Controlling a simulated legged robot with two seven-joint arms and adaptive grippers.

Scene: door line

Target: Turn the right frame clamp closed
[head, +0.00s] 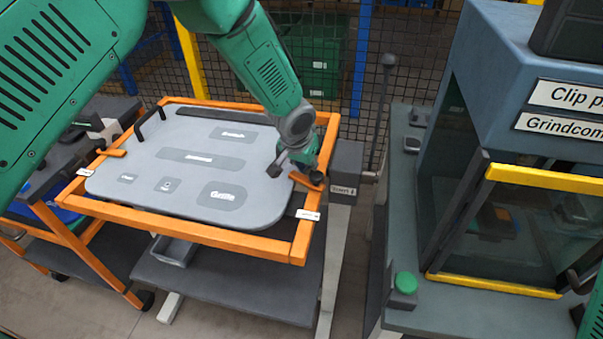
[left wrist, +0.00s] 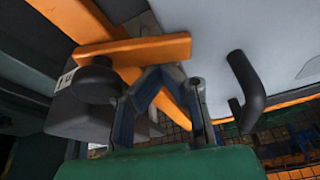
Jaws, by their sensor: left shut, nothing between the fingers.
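The right frame clamp (head: 306,182) is an orange bar with a black knob, on the right rail of the orange frame (head: 300,240). The bar lies across the rail, its inner end at the edge of the grey panel (head: 200,160). In the left wrist view the clamp bar (left wrist: 130,50) and its round black knob (left wrist: 95,80) are close ahead. My left gripper (head: 300,168) is shut and empty, fingertips (left wrist: 162,72) right beside the bar; I cannot tell whether they touch. The wrist partly hides the clamp in the head view. My right gripper is out of view.
The left clamp (head: 110,152) sits on the left rail near a black panel handle (head: 150,122). Another black handle (left wrist: 247,90) is close to my left gripper. A grey post (head: 345,170) and a lever (head: 382,110) stand right of the frame, before a glazed machine (head: 500,220).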

